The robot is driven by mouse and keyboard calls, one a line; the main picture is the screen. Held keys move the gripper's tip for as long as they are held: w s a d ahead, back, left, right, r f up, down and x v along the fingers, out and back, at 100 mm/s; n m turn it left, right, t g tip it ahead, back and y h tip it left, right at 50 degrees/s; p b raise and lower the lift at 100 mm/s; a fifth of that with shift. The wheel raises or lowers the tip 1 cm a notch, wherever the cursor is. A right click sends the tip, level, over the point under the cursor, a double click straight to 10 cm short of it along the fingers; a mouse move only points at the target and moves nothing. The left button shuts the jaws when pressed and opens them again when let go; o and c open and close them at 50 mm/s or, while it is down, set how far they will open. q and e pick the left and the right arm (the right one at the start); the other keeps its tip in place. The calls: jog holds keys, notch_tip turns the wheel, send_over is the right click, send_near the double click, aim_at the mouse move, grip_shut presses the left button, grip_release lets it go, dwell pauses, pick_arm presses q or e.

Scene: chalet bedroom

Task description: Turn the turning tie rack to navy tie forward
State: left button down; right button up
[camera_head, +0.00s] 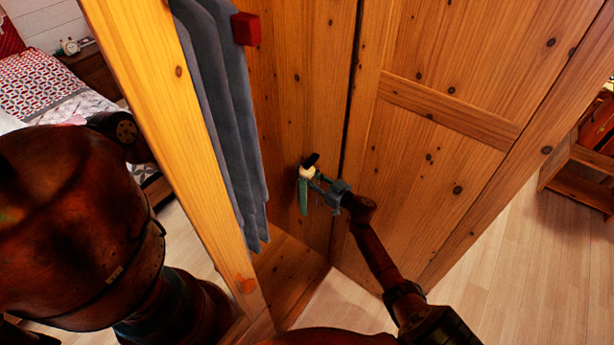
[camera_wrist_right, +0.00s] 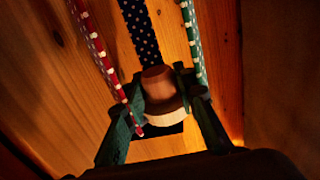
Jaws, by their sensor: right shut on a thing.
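The turning tie rack is inside an open wooden wardrobe. Its pale round knob (camera_head: 307,171) shows in the head view, with a green tie (camera_head: 303,196) hanging below it. In the right wrist view, the wooden knob (camera_wrist_right: 158,88) sits between the fingers of my right gripper (camera_wrist_right: 160,105), which is shut on it. Behind it hangs a navy tie (camera_wrist_right: 140,35) with white dots, at the top middle. A red dotted tie (camera_wrist_right: 102,55) is on the left and a green dotted tie (camera_wrist_right: 192,40) on the right. My right gripper (camera_head: 322,183) reaches in from the lower right. My left gripper is not in view.
Grey hanging garments (camera_head: 225,110) and a small red block (camera_head: 246,29) are left of the rack. A wooden wardrobe post (camera_head: 180,130) stands between them and my left arm. A wooden door panel (camera_head: 430,130) is on the right. A bed (camera_head: 45,85) is at far left.

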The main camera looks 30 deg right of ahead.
dwell(0.4)
jog(key=o, duration=1.2)
jog(key=v, duration=1.2)
jog(key=shift+c, duration=0.2)
